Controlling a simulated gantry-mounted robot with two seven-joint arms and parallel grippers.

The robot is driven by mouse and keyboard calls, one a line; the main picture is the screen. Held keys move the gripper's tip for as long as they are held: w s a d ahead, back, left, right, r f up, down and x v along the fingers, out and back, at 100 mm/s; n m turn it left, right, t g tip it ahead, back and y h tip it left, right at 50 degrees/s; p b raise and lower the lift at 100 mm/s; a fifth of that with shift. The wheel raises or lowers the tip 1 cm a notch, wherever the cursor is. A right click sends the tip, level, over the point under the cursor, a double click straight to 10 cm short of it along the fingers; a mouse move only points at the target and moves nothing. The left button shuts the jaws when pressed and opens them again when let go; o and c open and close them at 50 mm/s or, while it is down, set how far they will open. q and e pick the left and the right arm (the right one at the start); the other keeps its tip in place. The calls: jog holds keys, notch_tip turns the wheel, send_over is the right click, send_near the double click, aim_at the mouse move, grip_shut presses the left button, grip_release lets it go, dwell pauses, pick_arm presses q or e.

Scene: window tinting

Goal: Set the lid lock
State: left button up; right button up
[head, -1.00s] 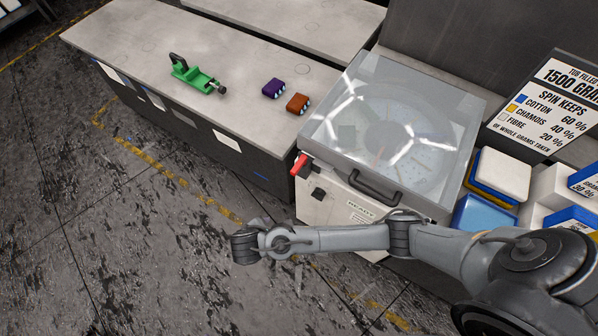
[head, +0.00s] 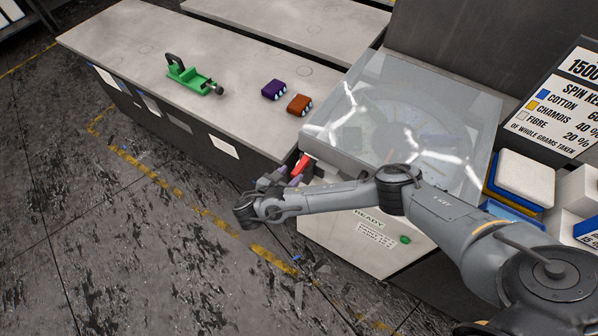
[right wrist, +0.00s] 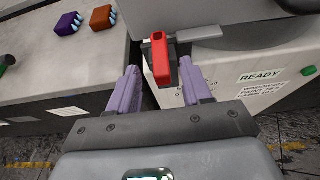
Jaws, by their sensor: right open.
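The lid lock is a red lever (head: 301,166) at the front left corner of the spinner machine (head: 352,240). The right wrist view shows the red lever (right wrist: 161,62) on a dark mount, standing upright in the picture. My right gripper (head: 285,172) is at the lever; its open purple fingers (right wrist: 161,80) lie either side of the lever's lower end in the right wrist view. I cannot tell whether they touch it. The clear lid (head: 400,110) is down over the drum. My arm hides the lid's front handle in the head view. My left gripper is not in view.
A bench (head: 150,40) at the left carries a green clamp-like fixture (head: 190,78), a purple block (head: 274,90) and an orange block (head: 299,105). Stacked pads (head: 522,180) and a sign (head: 560,100) stand right of the machine. A READY label (head: 368,221) is on its front.

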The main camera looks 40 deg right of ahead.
aim_at(298, 168)
jog(key=b+x, duration=0.3)
jog(key=b, duration=0.1)
jog(key=shift+w+d+f, duration=0.1)
jog(key=shift+d+f, duration=0.1)
jog(key=shift+f, duration=0.2)
jog(key=shift+b+x, duration=0.45)
jog(key=shift+x, duration=0.85)
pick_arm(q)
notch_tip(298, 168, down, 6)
pick_arm(e)
jog(key=shift+r, duration=0.2)
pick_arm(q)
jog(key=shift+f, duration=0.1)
pick_arm(e)
jog(key=shift+d, duration=0.1)
jog(key=c, duration=0.4)
grip_shut()
